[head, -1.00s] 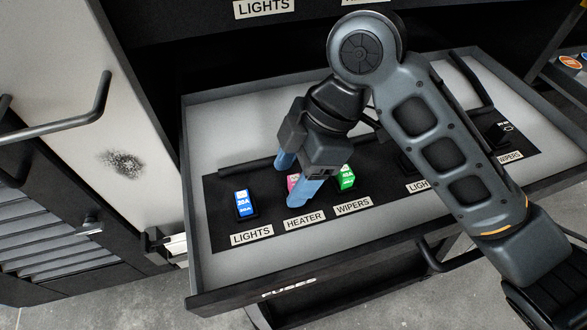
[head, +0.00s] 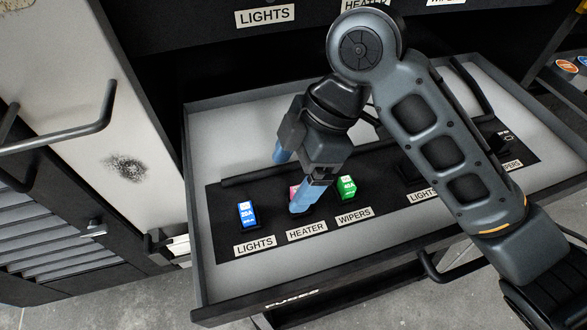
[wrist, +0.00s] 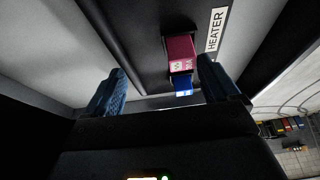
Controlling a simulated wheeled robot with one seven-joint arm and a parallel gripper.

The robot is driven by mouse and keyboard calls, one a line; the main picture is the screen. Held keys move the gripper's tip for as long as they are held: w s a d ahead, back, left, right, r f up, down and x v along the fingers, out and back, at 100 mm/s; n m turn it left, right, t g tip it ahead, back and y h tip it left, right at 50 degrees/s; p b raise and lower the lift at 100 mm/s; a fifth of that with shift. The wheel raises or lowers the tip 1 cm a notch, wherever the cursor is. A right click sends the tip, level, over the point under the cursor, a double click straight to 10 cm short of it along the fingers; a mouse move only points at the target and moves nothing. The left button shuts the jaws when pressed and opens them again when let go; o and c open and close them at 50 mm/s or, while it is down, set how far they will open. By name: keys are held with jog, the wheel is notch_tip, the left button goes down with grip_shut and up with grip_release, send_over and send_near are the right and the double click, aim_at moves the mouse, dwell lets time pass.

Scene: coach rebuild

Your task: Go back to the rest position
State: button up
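My gripper (head: 292,180) is in the open fuse drawer, its two blue fingers spread apart beside the pink fuse (head: 294,192) above the HEATER label. In the wrist view my gripper (wrist: 160,90) is open, with nothing held between the fingertips. The pink fuse (wrist: 180,50) stands in its socket beyond the fingers there, with the blue fuse (wrist: 182,84) behind it. In the head view one finger partly hides the pink fuse. The blue fuse (head: 247,214) stands at LIGHTS and the green fuse (head: 346,188) at WIPERS.
The drawer (head: 205,270) has raised walls around the fuses and a front handle. A second set of labelled sockets (head: 420,170) lies at the right, partly behind my arm. A cabinet door with a bar handle (head: 80,130) is at the left.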

jog(key=shift+r+p, duration=1.95)
jog(key=shift+r, duration=0.7)
